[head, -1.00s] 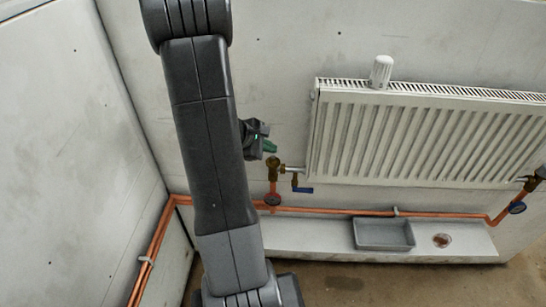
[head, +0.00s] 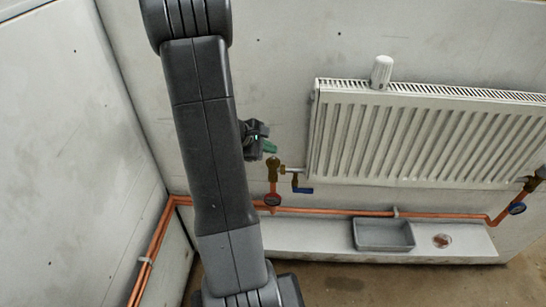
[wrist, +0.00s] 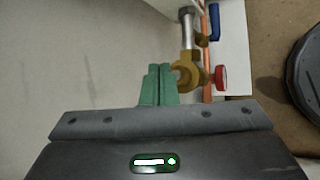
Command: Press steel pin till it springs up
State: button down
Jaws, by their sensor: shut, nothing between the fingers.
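The brass valve body (head: 274,166) sits at the lower left end of the radiator, on top of a copper riser. It also shows in the wrist view (wrist: 187,76), just right of the fingertips. I cannot make out the steel pin in either view. My gripper (head: 272,147) is shut and empty, its green fingers just above and left of the valve body in the head view. In the wrist view the fingers (wrist: 159,70) lie side by side, close beside the brass; I cannot tell if they touch it.
The white radiator (head: 420,135) hangs on the wall, with a white thermostat head (head: 381,72) standing on top. A grey tray (head: 384,248) and a small dish (head: 442,241) rest on the ledge below.

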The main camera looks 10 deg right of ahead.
jog(key=shift+f, duration=0.15)
dwell(0.5)
jog(key=shift+f+b, duration=0.35)
jog(key=shift+b, duration=0.4)
jog(key=shift+f+b, duration=0.3)
jog(key=shift+b, duration=0.15)
dwell(0.3)
jog(key=shift+r, duration=0.1)
jog(key=shift+r+p, duration=0.45)
jog(key=shift+r, duration=0.25)
jog(key=shift+r, duration=0.1)
notch_tip(320, 180, up, 5)
jog(key=p, duration=0.3)
dwell(0.3)
dwell(0.7)
